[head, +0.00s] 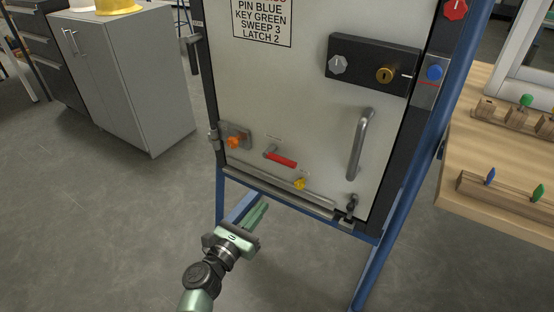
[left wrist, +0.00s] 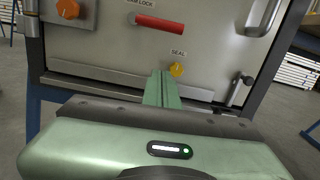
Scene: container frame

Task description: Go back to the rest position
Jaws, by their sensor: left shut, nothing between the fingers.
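My left gripper (head: 258,213) is green and in front of the lower edge of a grey panel door (head: 280,85). Its fingers are together with nothing between them. In the left wrist view the shut fingers (left wrist: 161,88) point up toward a yellow seal knob (left wrist: 177,69), with a red handle (left wrist: 160,24) above and an orange knob (left wrist: 68,9) at the upper left. The gripper looks apart from the door in the head view. My right gripper is in neither view.
The door hangs in a blue frame (head: 384,244) with a vertical handle (head: 360,145), a black lock plate (head: 372,65) and a latch (head: 350,205). A grey cabinet (head: 125,85) stands at the left. A wooden table (head: 480,150) holding peg blocks is at the right.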

